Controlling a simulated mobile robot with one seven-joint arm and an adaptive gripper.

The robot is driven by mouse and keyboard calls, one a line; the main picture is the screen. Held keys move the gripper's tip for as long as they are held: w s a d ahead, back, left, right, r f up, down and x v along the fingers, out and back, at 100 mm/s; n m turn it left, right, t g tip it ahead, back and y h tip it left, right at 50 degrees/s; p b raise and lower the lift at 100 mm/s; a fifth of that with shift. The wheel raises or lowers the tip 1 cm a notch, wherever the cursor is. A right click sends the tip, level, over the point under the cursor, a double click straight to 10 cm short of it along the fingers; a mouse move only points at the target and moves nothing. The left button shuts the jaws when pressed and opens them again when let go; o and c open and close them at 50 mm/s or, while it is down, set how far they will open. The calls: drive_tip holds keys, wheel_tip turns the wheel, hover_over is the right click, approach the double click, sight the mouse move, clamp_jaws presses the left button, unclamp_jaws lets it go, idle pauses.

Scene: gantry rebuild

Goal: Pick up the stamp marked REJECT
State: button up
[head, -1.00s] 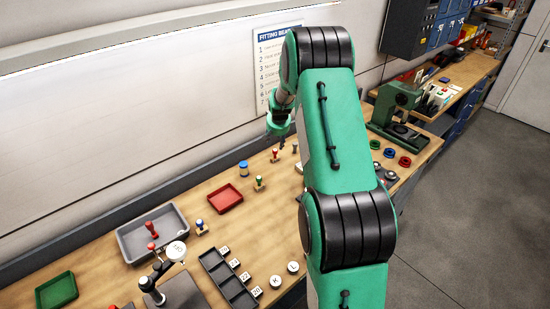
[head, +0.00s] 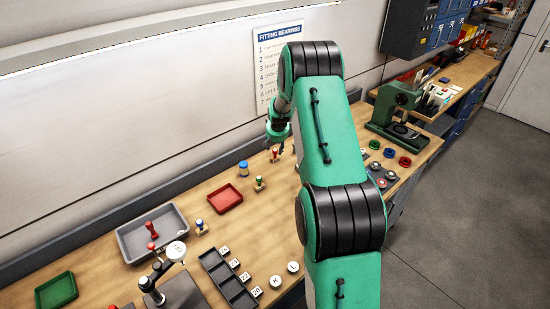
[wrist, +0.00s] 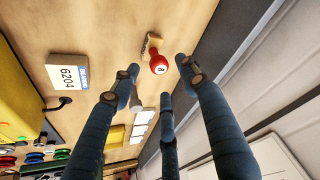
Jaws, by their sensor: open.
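A stamp with a round red knob (wrist: 159,65) and a small wooden base stands on the bench in the wrist view. A small mark shows on its knob, but I cannot read it. My gripper (wrist: 160,82) is open, its dark fingers spread below the stamp in the picture, with nothing between them. In the head view my gripper (head: 277,143) hangs just above this red-topped stamp (head: 275,157). Another red-handled stamp (head: 152,232) is in the grey tray (head: 128,243). A green stamp (head: 259,184) and a blue stamp (head: 200,226) stand nearby; their markings are not readable.
A box labelled 6204 (wrist: 68,72) lies left of the stamp in the wrist view. The wall (head: 120,140) rises close behind the bench. A red tray (head: 225,198) and a blue-topped jar (head: 243,168) stand to the left. A green press (head: 400,105) stands right.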

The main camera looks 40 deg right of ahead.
sight(275, 150)
drive_tip(key=shift+x, duration=2.5)
clamp_jaws()
